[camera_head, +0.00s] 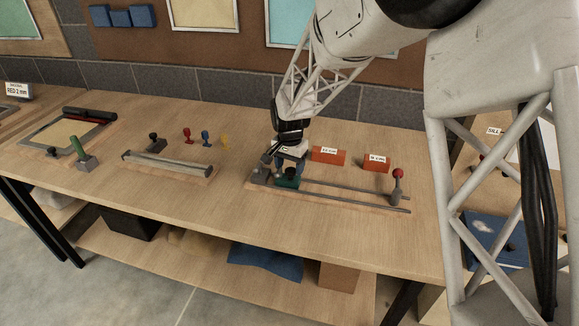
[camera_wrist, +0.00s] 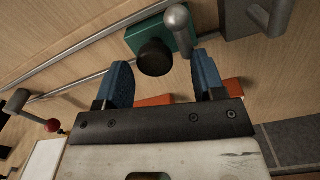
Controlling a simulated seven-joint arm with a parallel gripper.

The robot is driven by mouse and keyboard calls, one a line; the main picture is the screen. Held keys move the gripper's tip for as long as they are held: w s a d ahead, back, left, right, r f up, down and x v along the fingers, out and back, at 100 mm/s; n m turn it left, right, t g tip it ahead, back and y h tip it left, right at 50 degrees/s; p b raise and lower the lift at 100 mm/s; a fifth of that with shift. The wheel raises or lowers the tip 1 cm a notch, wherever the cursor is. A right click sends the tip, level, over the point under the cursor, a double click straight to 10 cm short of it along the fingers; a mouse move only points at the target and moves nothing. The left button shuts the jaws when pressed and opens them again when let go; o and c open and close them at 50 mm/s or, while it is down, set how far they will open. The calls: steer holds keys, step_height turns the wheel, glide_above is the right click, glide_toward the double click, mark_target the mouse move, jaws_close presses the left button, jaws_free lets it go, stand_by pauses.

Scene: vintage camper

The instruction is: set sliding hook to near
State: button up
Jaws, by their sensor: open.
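The sliding hook is a green block (camera_head: 287,183) with a black knob (camera_wrist: 155,57) and a grey rounded peg (camera_wrist: 178,18). It sits on two parallel metal rails (camera_head: 350,190), close to the grey block (camera_head: 261,177) at their left end. At the rails' right end stands a grey post with a red ball (camera_head: 398,174). My gripper (camera_head: 290,168) is open over the green block, its blue fingers pointing at it. In the wrist view the black knob shows between the spread fingertips (camera_wrist: 165,70); whether they touch it I cannot tell.
Two orange labelled blocks, one left (camera_head: 328,156) and one right (camera_head: 376,164), stand behind the rails; their text is too small to read. Left on the bench are a grey roller bar (camera_head: 168,166), small coloured pegs (camera_head: 206,138) and a framed screen (camera_head: 65,132). Bare wood lies before the rails.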

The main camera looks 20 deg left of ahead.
mark_target(290, 169)
steer(key=shift+r, duration=3.55)
steer(key=shift+d+r, duration=0.1)
steer(key=s+d+r, duration=0.4)
steer(key=s+d, duration=0.1)
steer(key=d, duration=0.3)
steer(key=s+d+r+n+t, duration=0.1)
steer(key=s+d+r, duration=0.3)
steer(key=d, duration=0.4)
steer(key=s+d+r, duration=0.4)
steer(key=s+d, duration=0.1)
steer(key=d, duration=0.3)
steer(key=s+d, duration=0.7)
steer(key=s, duration=0.4)
steer(key=s+d+n+t, duration=0.1)
steer(key=s+d, duration=0.6)
steer(key=s, duration=0.4)
steer(key=shift+t, duration=0.3)
steer(key=shift+w+r, duration=0.1)
